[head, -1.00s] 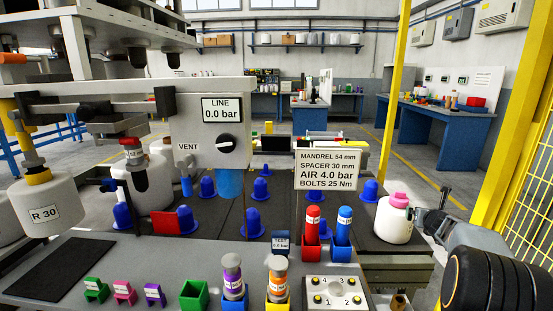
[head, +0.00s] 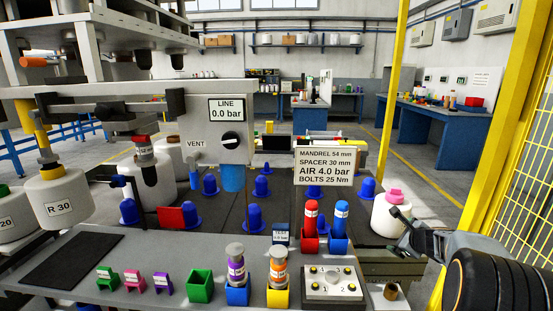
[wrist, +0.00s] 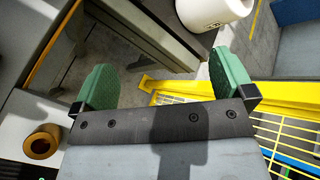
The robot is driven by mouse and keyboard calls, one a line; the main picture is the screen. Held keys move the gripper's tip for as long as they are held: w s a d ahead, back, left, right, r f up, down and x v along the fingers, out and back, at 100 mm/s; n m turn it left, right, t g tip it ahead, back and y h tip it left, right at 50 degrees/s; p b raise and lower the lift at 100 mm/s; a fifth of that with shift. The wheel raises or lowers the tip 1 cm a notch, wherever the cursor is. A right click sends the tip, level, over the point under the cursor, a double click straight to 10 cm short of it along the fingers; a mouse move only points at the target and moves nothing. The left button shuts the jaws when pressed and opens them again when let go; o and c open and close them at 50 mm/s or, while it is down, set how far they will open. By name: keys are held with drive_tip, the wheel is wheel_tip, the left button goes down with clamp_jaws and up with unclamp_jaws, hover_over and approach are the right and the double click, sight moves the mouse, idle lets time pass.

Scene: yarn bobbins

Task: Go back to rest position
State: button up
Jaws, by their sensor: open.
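My gripper (head: 402,232) is at the right of the head view, beyond the right end of the grey bench. In the wrist view its two green-padded fingers (wrist: 166,78) stand wide apart with nothing between them. A white bobbin with a pink top (head: 391,218) stands on the dark surface just behind my gripper. A white cylindrical body (wrist: 218,10) shows ahead of the fingers at the top of the wrist view, apart from them. In the head view I cannot tell the exact gap between fingers and bobbin.
A brass ring (head: 390,291) sits at the bench's right end and shows left of my gripper in the wrist view (wrist: 42,141). A yellow frame with mesh (head: 497,150) stands close on the right. The grey bench (head: 190,250) holds colored holders and a bolt plate (head: 333,285).

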drive_tip(key=s+a+r+n+g+y+p, duration=0.1)
drive_tip(key=s+a+r+n+g+p, duration=0.25)
drive_tip(key=s+a+n, duration=0.5)
drive_tip(key=s+a+r+n+g+y+p, duration=0.1)
drive_tip(key=s+a+r+n+g+p, duration=0.3)
drive_tip(key=s+a+n, duration=0.45)
drive_tip(key=s+a+r+n+h+p, duration=0.2)
drive_tip(key=s+a+r+n+p, duration=0.4)
drive_tip(key=s+r+n+p, duration=0.3)
drive_tip(key=s+r+p, duration=0.1)
drive_tip(key=s+r, duration=0.1)
drive_tip(key=s, duration=0.1)
drive_tip(key=shift+r+p, duration=0.15)
drive_tip(key=shift+p, duration=0.15)
drive_tip(key=shift+a, duration=0.15)
drive_tip(key=shift+c, duration=0.3)
